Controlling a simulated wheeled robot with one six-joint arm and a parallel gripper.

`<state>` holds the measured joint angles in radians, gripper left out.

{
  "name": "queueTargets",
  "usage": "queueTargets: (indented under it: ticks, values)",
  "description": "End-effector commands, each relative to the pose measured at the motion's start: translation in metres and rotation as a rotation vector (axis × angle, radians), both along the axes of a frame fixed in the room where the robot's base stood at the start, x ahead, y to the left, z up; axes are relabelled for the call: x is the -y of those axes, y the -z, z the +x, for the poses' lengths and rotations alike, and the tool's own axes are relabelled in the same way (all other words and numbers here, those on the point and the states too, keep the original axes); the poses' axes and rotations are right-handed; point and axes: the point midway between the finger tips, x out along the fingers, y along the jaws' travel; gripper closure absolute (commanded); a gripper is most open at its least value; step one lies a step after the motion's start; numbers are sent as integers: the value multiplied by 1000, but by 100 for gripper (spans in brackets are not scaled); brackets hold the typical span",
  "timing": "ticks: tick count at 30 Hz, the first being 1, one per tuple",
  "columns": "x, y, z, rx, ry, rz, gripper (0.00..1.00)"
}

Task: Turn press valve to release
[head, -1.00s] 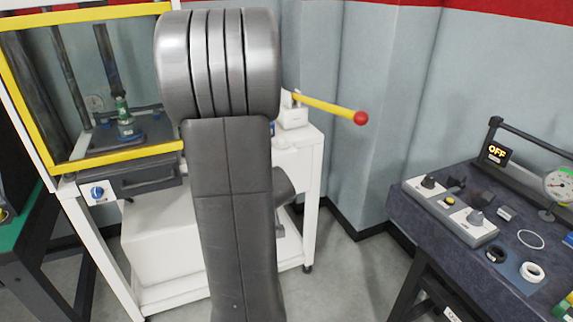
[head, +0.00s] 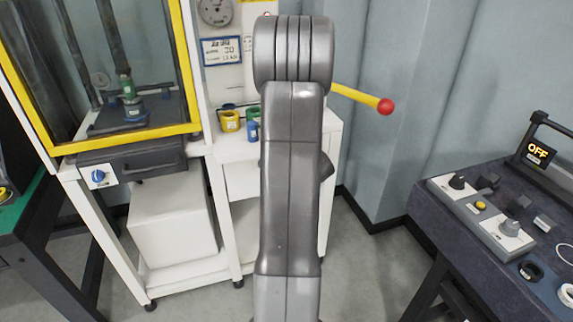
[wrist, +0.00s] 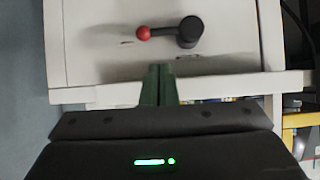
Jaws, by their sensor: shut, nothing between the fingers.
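In the wrist view, a small valve lever with a black round hub (wrist: 190,32) and a red ball end (wrist: 143,33) lies over a pale panel. The ball points left in the picture. My gripper (wrist: 158,68) has its green fingers together and empty, just below the lever in the picture and apparently apart from it. In the head view my own arm hides the gripper and this small lever. The press (head: 195,75) has a yellow-framed window, and a long yellow handle with a red ball (head: 385,106) sticks out right of my arm.
A blue knob (head: 98,176) is on the press front. A dark bench (head: 455,245) with a control box and a lit OFF sign (head: 538,153) stands at right. Floor shows between.

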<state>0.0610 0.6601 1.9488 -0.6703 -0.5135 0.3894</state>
Motion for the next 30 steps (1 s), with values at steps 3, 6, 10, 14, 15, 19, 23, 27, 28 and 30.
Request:
queueTargets:
  ticks: [3,6,10,14,15,19,23,27,28,30]
  values:
    - [-4,8,9,-1,-2,0,100]
    - [-8,17,22,-2,-1,-1,100]
    - [-14,30,40,-3,-1,-1,100]
    - [-19,41,57,-2,-1,-1,100]
    - [-20,44,61,-2,-1,0,100]
    - [-24,51,71,-2,0,-1,100]
    - [-25,53,76,0,0,0,100]
    - [-25,54,77,-1,0,0,100]
    - [-25,54,77,-1,0,0,100]
    - [-25,54,77,-1,0,0,100]
